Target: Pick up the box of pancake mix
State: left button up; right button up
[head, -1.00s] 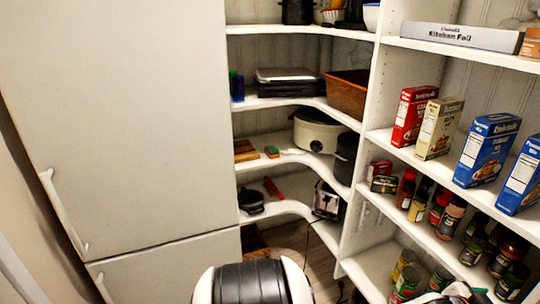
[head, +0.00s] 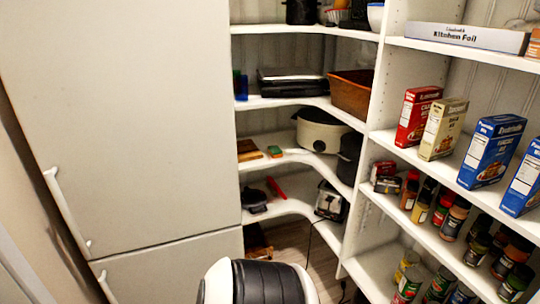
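A blue box (head: 491,152) with a food picture stands upright on the right-hand shelf. A second blue box (head: 524,180) stands to its right, cut off by the picture's edge. They look like the pancake mix, though their print is too small to read surely. A cream box (head: 443,129) and a red box (head: 417,115) stand in the same row to the left. Neither of my grippers is in view, and nothing touches the boxes.
The boxes' shelf (head: 410,155) has bare board in front of them. Spice jars (head: 453,218) crowd the shelf below, and a kitchen foil box (head: 466,38) lies above. A tall pale fridge (head: 120,120) fills the left. A slow cooker (head: 320,131) stands on the corner shelves.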

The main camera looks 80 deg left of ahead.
aim_at(495, 140)
jog(key=u, duration=1.3)
